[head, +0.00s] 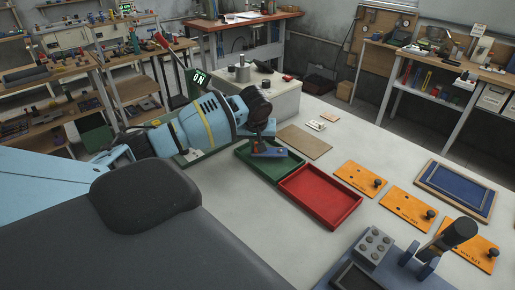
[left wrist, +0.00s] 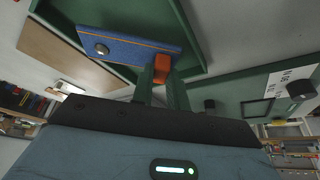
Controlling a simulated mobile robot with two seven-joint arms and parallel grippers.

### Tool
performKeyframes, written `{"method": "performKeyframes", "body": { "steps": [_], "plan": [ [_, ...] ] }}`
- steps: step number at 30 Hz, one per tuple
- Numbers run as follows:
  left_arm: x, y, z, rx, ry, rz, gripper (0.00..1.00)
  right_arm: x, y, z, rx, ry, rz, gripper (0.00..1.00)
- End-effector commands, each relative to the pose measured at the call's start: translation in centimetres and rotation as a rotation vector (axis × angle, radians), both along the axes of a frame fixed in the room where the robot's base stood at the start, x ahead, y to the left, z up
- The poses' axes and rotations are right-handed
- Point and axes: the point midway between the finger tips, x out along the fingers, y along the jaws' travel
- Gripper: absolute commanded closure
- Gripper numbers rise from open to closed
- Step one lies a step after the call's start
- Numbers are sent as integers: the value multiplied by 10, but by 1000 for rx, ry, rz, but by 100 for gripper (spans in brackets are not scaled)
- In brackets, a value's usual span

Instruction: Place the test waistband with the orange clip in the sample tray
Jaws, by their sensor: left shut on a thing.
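My left gripper (head: 259,142) reaches in from the left and is over the far part of the green tray (head: 290,172). It is shut on the test waistband (head: 270,153), a short blue strip with a metal button and orange edging. In the left wrist view, the fingertips (left wrist: 160,80) close at the orange clip (left wrist: 161,66), and the blue strip (left wrist: 130,42) extends to the left over the green tray (left wrist: 190,20). I cannot tell whether the strip touches the tray floor. My right gripper is not in view.
An empty red tray (head: 318,197) adjoins the green one. A brown board (head: 304,141) lies behind them. Orange plates with black knobs (head: 360,180), a blue framed panel (head: 455,190) and a grey block with several holes (head: 374,246) are to the right. Bare white tabletop lies in front.

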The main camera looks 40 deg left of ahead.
Motion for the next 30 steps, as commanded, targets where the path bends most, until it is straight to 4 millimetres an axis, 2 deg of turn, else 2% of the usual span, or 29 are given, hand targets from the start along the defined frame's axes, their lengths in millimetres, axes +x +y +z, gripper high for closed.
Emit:
{"method": "performKeyframes", "body": {
  "steps": [3, 6, 18, 19, 23, 30],
  "plan": [
    [-1, 0, -17, 1, 2, -1, 100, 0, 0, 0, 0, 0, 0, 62],
    [-1, 0, -22, 2, 0, -1, 100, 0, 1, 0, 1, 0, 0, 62],
    [-1, 0, -26, 0, 0, 0, 100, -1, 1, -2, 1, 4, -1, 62],
    [0, 0, -26, 1, -1, 0, 82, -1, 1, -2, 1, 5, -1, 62],
    [-1, 0, -26, 1, -1, 0, 65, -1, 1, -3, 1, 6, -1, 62],
    [-1, 0, -26, 1, -1, 0, 63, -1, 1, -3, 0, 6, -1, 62]
  ]
}}
